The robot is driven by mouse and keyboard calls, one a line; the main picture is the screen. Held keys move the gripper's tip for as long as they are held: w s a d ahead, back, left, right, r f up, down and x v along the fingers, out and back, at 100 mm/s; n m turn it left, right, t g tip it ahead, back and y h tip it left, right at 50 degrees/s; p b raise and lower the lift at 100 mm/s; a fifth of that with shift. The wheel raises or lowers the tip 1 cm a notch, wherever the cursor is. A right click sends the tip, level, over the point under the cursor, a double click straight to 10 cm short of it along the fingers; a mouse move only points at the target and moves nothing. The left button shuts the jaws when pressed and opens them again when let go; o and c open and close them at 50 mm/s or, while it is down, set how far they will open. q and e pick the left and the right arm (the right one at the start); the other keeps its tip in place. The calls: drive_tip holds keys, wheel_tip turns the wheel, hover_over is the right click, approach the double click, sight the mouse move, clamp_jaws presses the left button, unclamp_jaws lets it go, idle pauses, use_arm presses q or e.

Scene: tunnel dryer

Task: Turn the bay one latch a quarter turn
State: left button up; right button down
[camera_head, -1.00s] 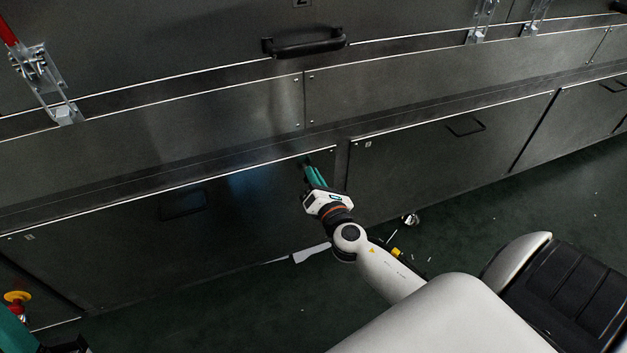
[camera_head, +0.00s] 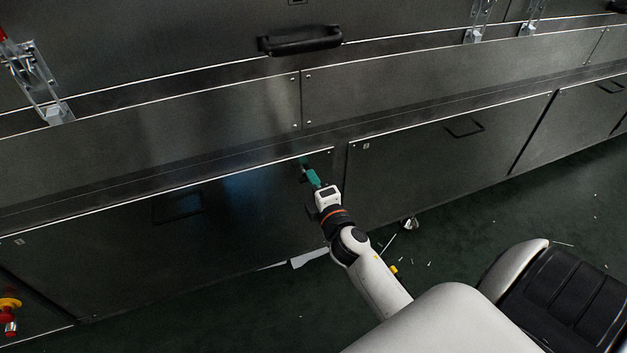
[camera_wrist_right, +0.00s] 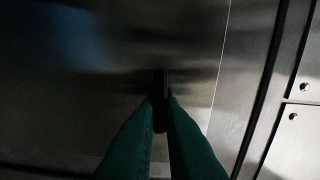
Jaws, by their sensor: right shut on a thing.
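The latch (camera_wrist_right: 160,88) is a small dark upright bar near the top right corner of the lower left panel (camera_head: 250,215). In the right wrist view both green fingertips close on its two sides. My right gripper (camera_head: 305,168) is shut on the latch, with its fingers pointing at the panel. In the head view the fingers hide most of the latch. The latch's long side runs up and down in the wrist view, roughly along the line of the fingers. My left gripper is not in view.
A recessed handle (camera_head: 178,206) sits in the same panel. Another lower panel (camera_head: 440,150) lies to the right across a narrow post. A black bar handle (camera_head: 300,39) and a metal toggle clamp (camera_head: 38,85) are above. A red and yellow button (camera_head: 10,312) is at lower left.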

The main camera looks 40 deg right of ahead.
drive_tip(key=shift+f+m, duration=0.1)
drive_tip(key=shift+m, duration=0.5)
drive_tip(key=c, duration=1.5)
unclamp_jaws()
drive_tip(key=shift+c, duration=0.2)
drive_tip(key=b+v, duration=0.1)
drive_tip(key=v, duration=1.1)
